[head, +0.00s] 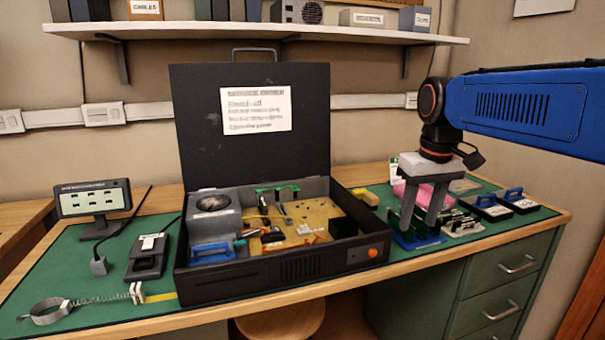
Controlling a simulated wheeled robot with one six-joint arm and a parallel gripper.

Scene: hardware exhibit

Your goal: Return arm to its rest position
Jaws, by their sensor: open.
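My arm reaches in from the right in the head view. My gripper (420,217) points down over the right part of the bench, above a blue rack of upright cards (415,240). Its two grey fingers are apart, and I see nothing held between them. The fingertips overlap the rack in the picture, and I cannot tell whether they touch it. A pink block (405,193) shows partly hidden behind the fingers.
An open black case (225,292) with electronic parts inside stands mid-bench, lid raised. A small display (92,197) and a wrist strap (45,311) are at left. Black trays with blue handles (485,209) lie at right. A shelf (260,32) runs above.

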